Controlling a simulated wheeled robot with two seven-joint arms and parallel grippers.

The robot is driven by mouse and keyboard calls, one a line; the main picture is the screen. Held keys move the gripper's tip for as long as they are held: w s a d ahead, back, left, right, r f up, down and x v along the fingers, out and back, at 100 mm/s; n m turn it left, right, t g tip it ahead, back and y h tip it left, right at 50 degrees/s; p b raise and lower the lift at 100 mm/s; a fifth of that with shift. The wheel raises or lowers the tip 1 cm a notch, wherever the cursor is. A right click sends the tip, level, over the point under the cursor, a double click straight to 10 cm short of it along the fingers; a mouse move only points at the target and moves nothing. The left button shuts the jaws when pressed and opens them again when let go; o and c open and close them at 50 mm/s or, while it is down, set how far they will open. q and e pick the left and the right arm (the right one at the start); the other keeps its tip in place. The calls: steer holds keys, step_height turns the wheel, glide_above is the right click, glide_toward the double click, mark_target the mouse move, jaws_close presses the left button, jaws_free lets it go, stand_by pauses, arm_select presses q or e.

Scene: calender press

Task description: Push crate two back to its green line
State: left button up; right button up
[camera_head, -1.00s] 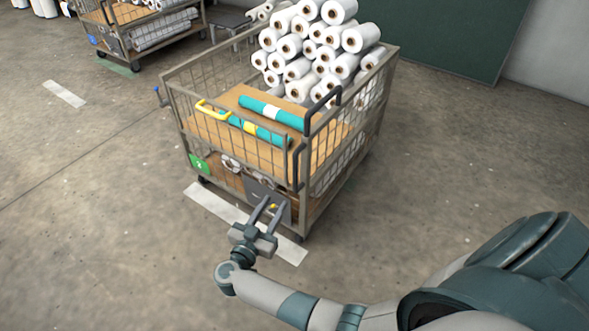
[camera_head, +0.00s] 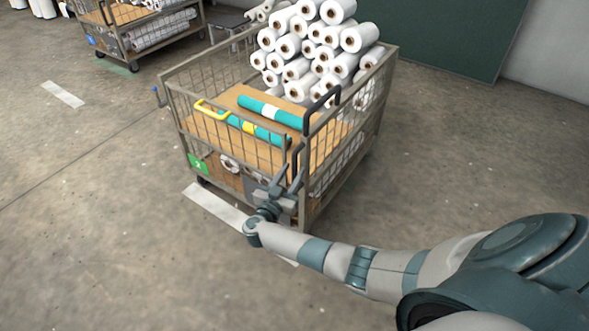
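Crate two (camera_head: 183,112) is a wire-sided trolley with a green tag (camera_head: 198,163) marked 2 on its front left corner. It stands upright in the middle of the view. My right gripper (camera_head: 292,172) is at the crate's front right corner, close to the black upright handle (camera_head: 296,155). Its two fingers look apart; I cannot tell whether they touch the handle. A white floor strip (camera_head: 222,210) lies along the crate's front. I see no green line by crate two. My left gripper is not in view.
White rolls (camera_head: 300,50) are piled in the crate, with teal rolls (camera_head: 268,112) on its board. Another crate (camera_head: 150,20) with a blue tag stands back left, a green floor mark (camera_head: 118,66) by its wheels. A dark green panel (camera_head: 450,30) stands behind. Floor at left and right is clear.

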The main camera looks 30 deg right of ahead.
steer(key=shift+x, duration=0.9)
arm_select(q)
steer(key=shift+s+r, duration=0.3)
arm_select(e)
steer(key=shift+w+d, duration=0.15)
steer(key=shift+d, duration=0.1)
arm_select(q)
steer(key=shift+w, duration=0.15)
arm_select(e)
jaws_close()
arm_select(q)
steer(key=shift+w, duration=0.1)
